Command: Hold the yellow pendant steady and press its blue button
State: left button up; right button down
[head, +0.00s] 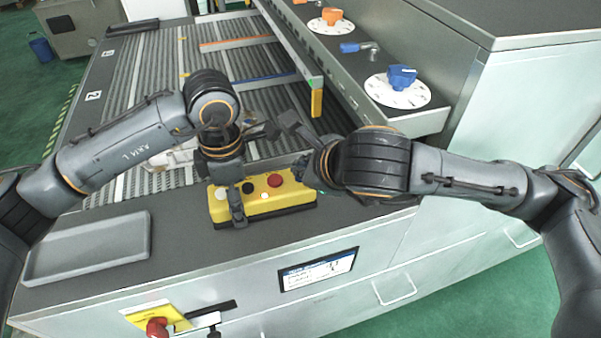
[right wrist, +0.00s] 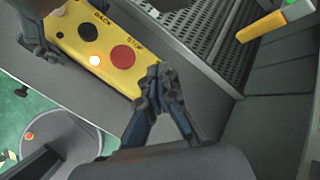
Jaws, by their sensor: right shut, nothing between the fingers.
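The yellow pendant (head: 290,196) lies on the grey top of the machine near its front edge. It carries a white button (head: 221,193), a black one (head: 248,188) and a red one (head: 274,180); no blue button shows. In the right wrist view the pendant (right wrist: 72,44) has a black button, a red STOP button and a bright white spot. My left gripper (head: 237,205) is over the pendant, with a finger down at its front side; its other finger is not clear. My right gripper (right wrist: 160,75) is shut and empty beside the pendant's red-button end.
A grey tray (head: 88,249) lies left of the pendant. Behind is a ribbed conveyor bed (head: 150,75) with coloured bars. A panel with a blue knob (head: 402,76) and an orange knob (head: 332,15) stands behind my right arm. A red knob (head: 157,327) is on the front face.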

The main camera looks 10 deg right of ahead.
jog(key=shift+f, duration=0.35)
jog(key=shift+r, duration=0.1)
dwell(0.4)
jog(key=shift+r, duration=0.85)
jog(key=shift+r, duration=2.5)
pick_arm(q)
jog(key=o, duration=1.7)
